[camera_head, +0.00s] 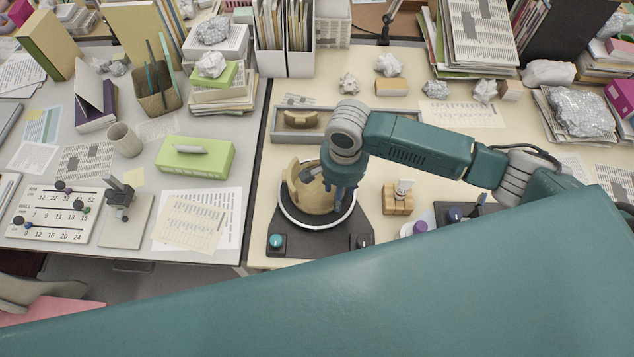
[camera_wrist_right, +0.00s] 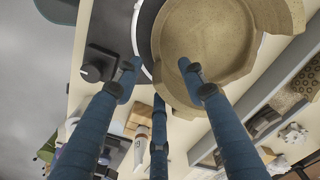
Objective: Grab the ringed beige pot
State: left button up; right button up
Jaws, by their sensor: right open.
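The beige pot (camera_head: 312,196) is broken, with an uneven edge, and sits on a round white-rimmed turntable (camera_head: 317,226). In the right wrist view the pot (camera_wrist_right: 218,45) fills the top middle, its hollow side and broken rim showing. My right gripper (camera_head: 335,180) is over the right side of the pot, partly hiding it. In the wrist view the fingers of my right gripper (camera_wrist_right: 158,72) are spread. One fingertip overlaps the pot's wall in the picture; I cannot tell whether it touches. My left gripper is not in view.
A grey tray (camera_head: 283,137) holding a beige sherd (camera_head: 300,119) lies just behind the turntable. A small wooden block (camera_head: 397,204) stands to its right. Paper stacks and crumpled balls crowd the back of the desk.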

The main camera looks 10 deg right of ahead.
jog(key=f, duration=0.2)
jog(key=f+p, duration=0.1)
jog(key=shift+d+f, duration=0.25)
jog(key=shift+f, duration=0.55)
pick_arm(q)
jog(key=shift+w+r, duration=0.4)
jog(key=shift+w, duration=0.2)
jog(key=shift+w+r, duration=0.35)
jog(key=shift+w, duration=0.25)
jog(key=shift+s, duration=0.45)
pick_arm(e)
grip_shut()
jog(key=shift+r, duration=0.15)
